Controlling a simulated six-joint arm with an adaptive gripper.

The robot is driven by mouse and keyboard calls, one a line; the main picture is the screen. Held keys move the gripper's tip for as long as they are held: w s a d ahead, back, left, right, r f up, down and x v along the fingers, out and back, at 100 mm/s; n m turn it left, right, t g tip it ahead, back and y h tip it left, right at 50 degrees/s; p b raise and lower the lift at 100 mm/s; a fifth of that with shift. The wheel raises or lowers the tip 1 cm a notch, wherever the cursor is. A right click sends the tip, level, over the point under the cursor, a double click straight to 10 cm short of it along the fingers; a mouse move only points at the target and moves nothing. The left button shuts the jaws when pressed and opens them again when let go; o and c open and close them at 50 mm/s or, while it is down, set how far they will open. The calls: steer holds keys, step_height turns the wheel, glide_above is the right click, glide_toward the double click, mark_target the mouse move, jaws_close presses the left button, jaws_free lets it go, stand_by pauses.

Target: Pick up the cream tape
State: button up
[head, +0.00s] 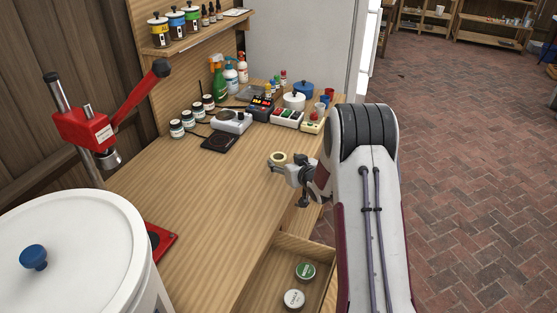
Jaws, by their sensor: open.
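The cream tape (278,153) is a small pale ring near the right edge of the wooden workbench (205,200), in the middle of the head view. My gripper (281,168) is right at it, just on its near side in the picture. The gripper is open. At this size I cannot tell whether the fingers touch the tape or stand around it.
An open drawer (262,290) below the bench holds two round tins. Behind stand a scale (231,122), jars, spray bottles and small devices. A red lever press (85,130) and a white lidded vessel (90,230) are at left. The bench middle is clear.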

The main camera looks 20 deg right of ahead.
mark_target(277, 156)
steer(key=shift+x, duration=2.15)
steer(key=shift+a, duration=0.1)
steer(key=c, duration=1.1)
